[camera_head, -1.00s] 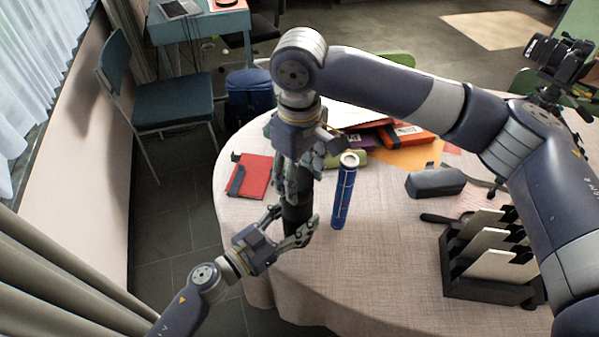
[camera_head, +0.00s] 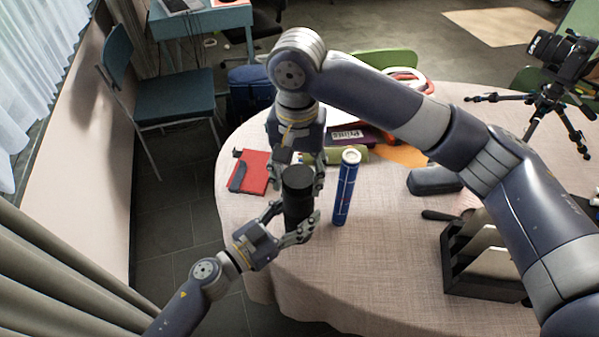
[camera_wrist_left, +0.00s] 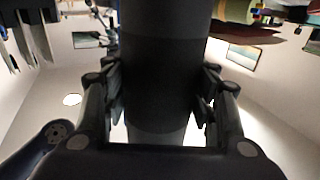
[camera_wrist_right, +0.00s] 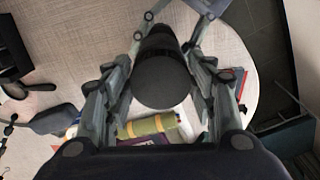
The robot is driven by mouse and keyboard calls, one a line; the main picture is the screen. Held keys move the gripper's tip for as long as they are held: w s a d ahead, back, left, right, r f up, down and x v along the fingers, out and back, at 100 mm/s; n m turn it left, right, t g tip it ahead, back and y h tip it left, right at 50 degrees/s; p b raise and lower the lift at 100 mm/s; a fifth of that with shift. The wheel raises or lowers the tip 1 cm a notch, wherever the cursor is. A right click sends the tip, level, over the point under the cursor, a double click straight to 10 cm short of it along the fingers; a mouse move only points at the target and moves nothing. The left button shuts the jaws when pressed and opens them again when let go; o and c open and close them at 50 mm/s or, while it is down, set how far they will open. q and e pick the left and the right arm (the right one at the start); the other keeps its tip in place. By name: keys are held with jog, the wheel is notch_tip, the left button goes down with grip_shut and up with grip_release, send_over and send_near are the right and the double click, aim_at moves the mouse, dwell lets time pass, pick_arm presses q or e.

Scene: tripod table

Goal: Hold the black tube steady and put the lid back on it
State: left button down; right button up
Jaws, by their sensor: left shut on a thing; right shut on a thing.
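The black tube (camera_head: 297,211) stands upright near the table's left front edge. My left gripper (camera_head: 296,226) is shut around its lower body, which fills the middle of the left wrist view (camera_wrist_left: 160,85). The black lid (camera_head: 298,176) is at the tube's top, in line with it; the right wrist view (camera_wrist_right: 161,82) shows its round end. My right gripper (camera_head: 299,184) is shut on the lid, a finger on each side. No gap shows between lid and tube, but I cannot tell how fully it is seated.
A blue tube (camera_head: 345,188) stands close to the right of the black tube. A red notebook (camera_head: 255,172) lies to the left, a green roll (camera_head: 350,153) behind. A black rack (camera_head: 480,262) stands at the right. The front tablecloth is clear.

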jog(key=m, duration=0.3)
jog(key=shift+a+m, duration=0.15)
jog(key=shift+m, duration=0.25)
jog(key=m, duration=0.5)
jog(key=shift+w+a, duration=0.1)
jog(key=shift+w, duration=0.05)
jog(key=m, duration=0.3)
jog(key=shift+w+m, duration=0.1)
jog(key=shift+m, duration=0.2)
jog(key=m, duration=0.5)
jog(key=shift+w, duration=0.2)
jog(key=o, duration=0.9)
